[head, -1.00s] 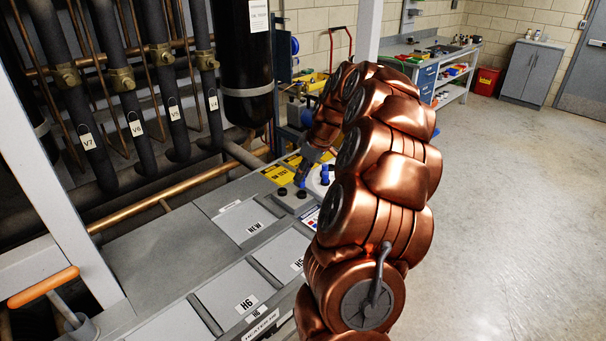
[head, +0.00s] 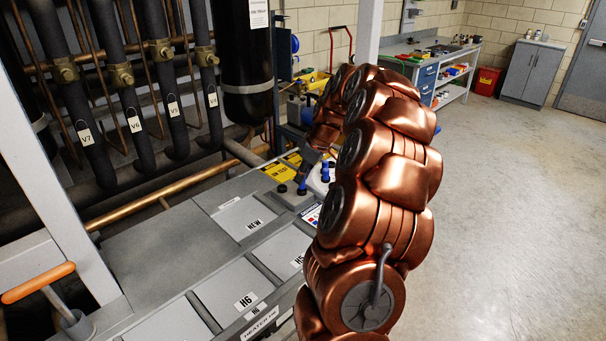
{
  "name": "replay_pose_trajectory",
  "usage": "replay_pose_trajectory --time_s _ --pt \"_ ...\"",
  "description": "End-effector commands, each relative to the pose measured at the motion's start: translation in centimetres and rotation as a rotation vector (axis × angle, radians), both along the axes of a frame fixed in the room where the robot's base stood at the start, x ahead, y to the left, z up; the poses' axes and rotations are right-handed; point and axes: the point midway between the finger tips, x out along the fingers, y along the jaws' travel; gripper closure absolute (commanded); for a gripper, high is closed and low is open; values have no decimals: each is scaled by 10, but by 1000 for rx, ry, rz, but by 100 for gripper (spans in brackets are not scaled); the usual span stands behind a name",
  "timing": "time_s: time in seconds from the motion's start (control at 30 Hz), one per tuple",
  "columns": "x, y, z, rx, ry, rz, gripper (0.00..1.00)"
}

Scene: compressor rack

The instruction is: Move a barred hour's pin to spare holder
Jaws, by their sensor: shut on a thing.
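A grey spare holder block (head: 290,201) with dark round seats lies on the grey bench top. A blue pin (head: 302,185) stands at its right seat, below my gripper (head: 306,174). My gripper is small and dark here, and its fingertips are partly hidden; it is shut on this blue pin. I cannot tell how deep the pin sits in the seat. A white round dial (head: 317,182) stands just to the right, partly behind my arm. Another blue pin (head: 325,171) stands upright on it. The hour marks are too small to read.
Grey panels marked NEW (head: 245,217) and H6 (head: 235,292) lie in front. Yellow labels (head: 281,171) lie behind the holder. Dark pipes with valve tags (head: 134,124) and a black cylinder (head: 246,75) rise at the back left. Open floor (head: 510,220) is at right.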

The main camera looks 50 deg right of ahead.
Motion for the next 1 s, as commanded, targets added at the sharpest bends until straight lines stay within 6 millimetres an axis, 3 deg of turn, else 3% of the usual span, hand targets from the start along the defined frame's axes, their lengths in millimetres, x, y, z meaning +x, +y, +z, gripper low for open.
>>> replay_pose_trajectory --time_s 1.0 --pt "0 0 -11 -1 0 0 99"
